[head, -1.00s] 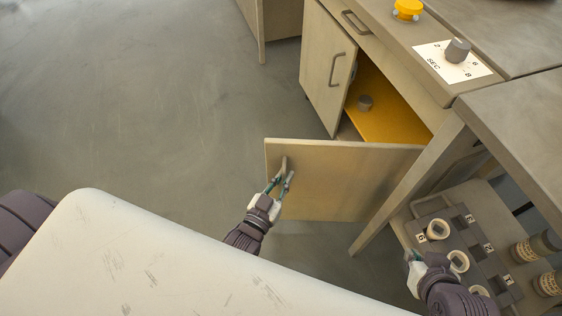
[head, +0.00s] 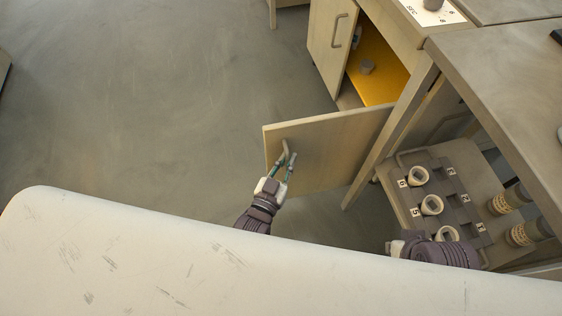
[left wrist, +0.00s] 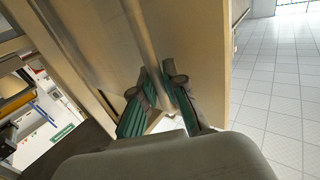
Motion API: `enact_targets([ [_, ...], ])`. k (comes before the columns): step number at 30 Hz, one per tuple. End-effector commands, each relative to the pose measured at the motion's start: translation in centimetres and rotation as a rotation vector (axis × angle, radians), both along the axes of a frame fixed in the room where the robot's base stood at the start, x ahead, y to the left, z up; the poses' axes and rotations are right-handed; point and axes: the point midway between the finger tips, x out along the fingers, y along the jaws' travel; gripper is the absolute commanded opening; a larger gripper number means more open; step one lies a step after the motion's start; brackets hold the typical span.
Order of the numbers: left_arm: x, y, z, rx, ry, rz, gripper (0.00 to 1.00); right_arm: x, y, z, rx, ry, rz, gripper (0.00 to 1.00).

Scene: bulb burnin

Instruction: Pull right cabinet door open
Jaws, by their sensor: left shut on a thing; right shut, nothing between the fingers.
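The right cabinet door (head: 330,150) is a pale wood panel standing well open, swung away from the cabinet front. Its bar handle (head: 285,149) is near the free edge. My left gripper (head: 288,159) is shut on this handle. In the left wrist view the fingers (left wrist: 155,98) close around the lower part of the bar (left wrist: 138,25). My right gripper (head: 396,247) is low at the right, beside the grey tray, with its fingertips mostly hidden; it holds nothing visible.
The left cabinet door (head: 331,45) also stands open. A small grey object (head: 367,66) lies on the yellow cabinet floor (head: 385,80). A cart tray (head: 405,205) with several sockets and jars stands at the right. A pale panel edge (head: 150,240) fills the foreground. Floor at left is clear.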

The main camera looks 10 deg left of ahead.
Motion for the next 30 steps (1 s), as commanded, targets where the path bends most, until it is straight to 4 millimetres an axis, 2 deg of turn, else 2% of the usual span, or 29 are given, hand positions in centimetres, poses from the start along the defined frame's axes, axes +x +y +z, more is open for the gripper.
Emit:
enact_targets([
  [8,0.1,-0.1,0.1,0.001,-0.002,-0.001,0.00,0.0,0.0,0.0,0.000,-0.001,0.000,0.00],
  [9,0.1,-0.1,0.1,0.001,-0.002,-0.001,0.14,0.0,0.0,0.0,0.000,-0.001,0.000,0.00],
  [13,0.1,-0.1,0.1,0.001,-0.002,-0.001,0.36,0.0,0.0,0.0,0.000,-0.001,0.001,0.00],
  [14,0.1,0.0,0.1,0.001,-0.002,0.000,0.37,0.0,0.0,0.0,0.000,-0.001,0.001,0.00],
  [23,-0.1,0.1,0.1,0.001,-0.001,0.001,0.37,0.2,0.0,0.1,0.002,-0.006,0.000,0.00],
  [26,-0.9,0.3,0.0,0.001,0.000,0.001,0.37,0.2,0.0,0.1,0.002,-0.005,0.000,0.00],
  [30,-3.4,0.8,0.0,0.001,0.002,0.000,0.37,0.1,0.0,0.1,0.002,-0.004,-0.001,0.00],
])
